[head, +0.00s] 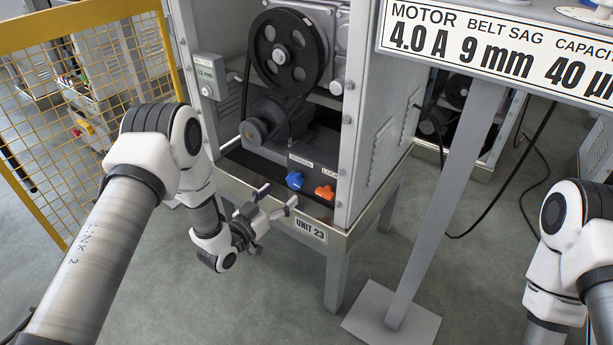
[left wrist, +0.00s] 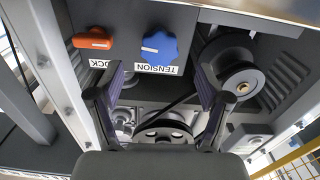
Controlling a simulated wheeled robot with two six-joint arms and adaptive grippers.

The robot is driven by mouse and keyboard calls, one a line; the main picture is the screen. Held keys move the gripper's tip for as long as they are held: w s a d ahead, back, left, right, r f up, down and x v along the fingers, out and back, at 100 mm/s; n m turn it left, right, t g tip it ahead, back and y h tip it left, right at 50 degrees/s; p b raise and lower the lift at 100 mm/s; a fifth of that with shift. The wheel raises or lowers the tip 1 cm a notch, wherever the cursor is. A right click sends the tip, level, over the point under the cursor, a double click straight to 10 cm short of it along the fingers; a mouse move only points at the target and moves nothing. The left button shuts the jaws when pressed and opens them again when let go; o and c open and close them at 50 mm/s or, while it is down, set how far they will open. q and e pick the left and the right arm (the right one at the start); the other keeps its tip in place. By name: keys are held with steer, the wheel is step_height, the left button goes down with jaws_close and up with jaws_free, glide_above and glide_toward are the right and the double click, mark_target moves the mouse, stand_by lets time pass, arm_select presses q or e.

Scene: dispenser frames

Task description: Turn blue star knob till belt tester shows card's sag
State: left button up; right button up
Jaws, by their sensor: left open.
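The card (head: 490,50) reads belt sag 9 mm. My right gripper is out of view.
An orange lock knob (head: 325,192) sits close to the right of the blue knob. Above are a large pulley (head: 288,50), a small pulley (head: 254,131) and the belt. The cabinet's right post and the tray rim marked UNIT 23 (head: 310,229) are near my left gripper.

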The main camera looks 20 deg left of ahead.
mark_target(293, 183)
arm_select(q)
steer(key=shift+w+d, duration=0.2)
steer(key=shift+w, duration=0.2)
steer(key=b+x, duration=0.2)
steer(key=x, duration=0.3)
steer(key=shift+w+d, duration=0.15)
steer(key=shift+w, duration=0.2)
steer(key=shift+w+d, duration=0.1)
steer(key=shift+w, duration=0.15)
steer(key=shift+r, duration=0.1)
steer(key=c, duration=1.1)
